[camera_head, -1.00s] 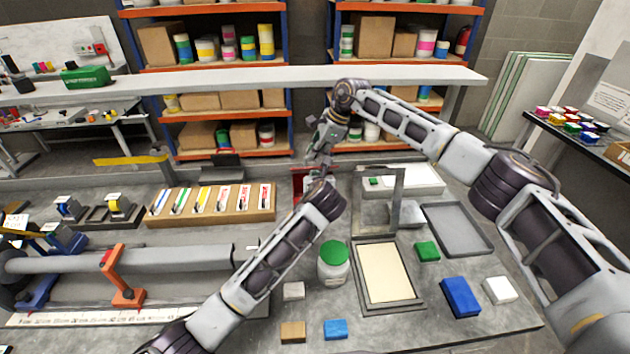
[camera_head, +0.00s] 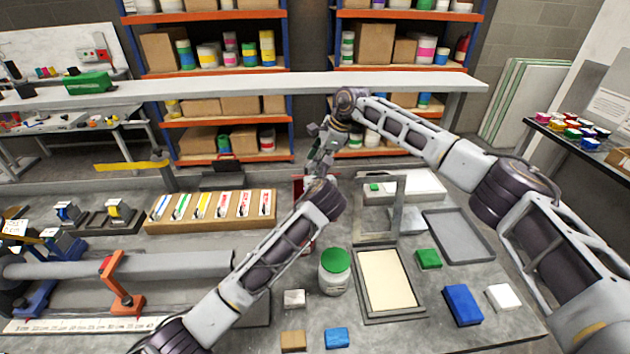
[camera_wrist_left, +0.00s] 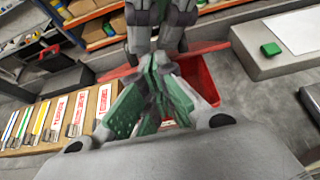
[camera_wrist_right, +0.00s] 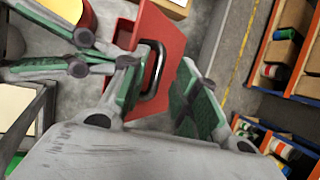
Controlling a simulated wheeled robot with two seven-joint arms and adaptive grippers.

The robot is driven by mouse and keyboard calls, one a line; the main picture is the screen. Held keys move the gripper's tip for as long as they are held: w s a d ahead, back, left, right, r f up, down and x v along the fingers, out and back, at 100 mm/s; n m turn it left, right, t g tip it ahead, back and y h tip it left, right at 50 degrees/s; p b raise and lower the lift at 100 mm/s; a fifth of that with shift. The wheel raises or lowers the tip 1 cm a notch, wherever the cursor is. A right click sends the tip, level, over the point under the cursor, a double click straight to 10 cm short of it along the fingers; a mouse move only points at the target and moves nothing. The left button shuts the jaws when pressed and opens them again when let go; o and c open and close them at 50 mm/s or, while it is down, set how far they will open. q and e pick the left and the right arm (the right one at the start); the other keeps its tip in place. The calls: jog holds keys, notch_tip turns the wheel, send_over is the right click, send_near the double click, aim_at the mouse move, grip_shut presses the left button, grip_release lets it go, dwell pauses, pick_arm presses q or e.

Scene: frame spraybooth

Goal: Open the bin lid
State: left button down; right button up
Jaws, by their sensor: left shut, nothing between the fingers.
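The red bin (camera_wrist_right: 178,35) shows in the right wrist view with a black bar handle (camera_wrist_right: 157,68) on its red face. In the left wrist view the bin (camera_wrist_left: 207,82) lies behind the left fingers. In the head view only a sliver of it (camera_head: 298,187) shows behind my left wrist. My right gripper (camera_wrist_right: 160,78) is open, its green-padded fingers on either side of the handle; contact is unclear. My left gripper (camera_wrist_left: 153,92) is shut and empty in front of the bin, close to the right gripper.
A marker tray (camera_head: 215,222) stands left of the bin. A grey upright frame (camera_head: 376,238) and white slab (camera_head: 425,183) stand to the right. A green-lidded jar (camera_head: 334,275), framed panel (camera_head: 388,280) and loose blocks occupy the front. A long shelf (camera_head: 230,82) runs behind.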

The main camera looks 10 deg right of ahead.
jog(key=shift+d+f, duration=0.15)
jog(key=shift+d, duration=0.3)
jog(key=shift+d+r, duration=0.1)
jog(key=shift+r, duration=0.6)
jog(key=v, duration=0.4)
jog(key=shift+s, duration=0.25)
jog(key=v, duration=0.2)
jog(key=shift+s+r, duration=0.15)
jog(key=shift+r, duration=0.3)
